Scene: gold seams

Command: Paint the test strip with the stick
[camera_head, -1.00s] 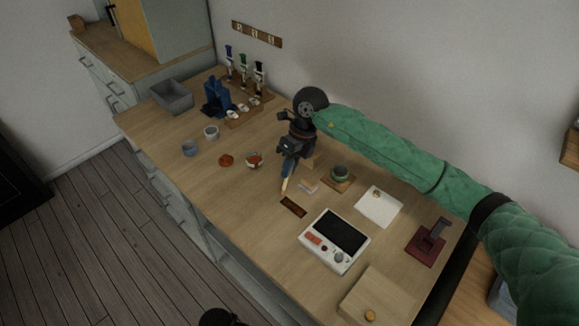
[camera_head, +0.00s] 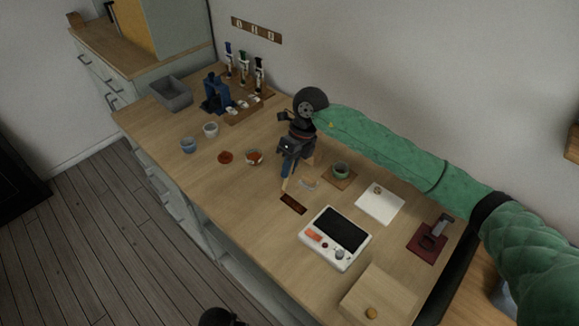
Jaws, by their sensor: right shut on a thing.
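My right gripper (camera_head: 289,160) points down over the middle of the wooden counter. It is shut on the stick (camera_head: 285,183), whose pale tip points down. The dark brown test strip (camera_head: 293,204) lies flat on the counter just in front of the stick tip. I cannot tell whether the tip touches the counter or the strip. My left gripper is not clearly seen; only a dark round shape shows at the bottom edge.
A white device with a dark screen (camera_head: 336,238) stands right of the strip. Small bowls (camera_head: 189,145), a red-brown patch (camera_head: 225,157) and a blue stand (camera_head: 214,92) are left.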

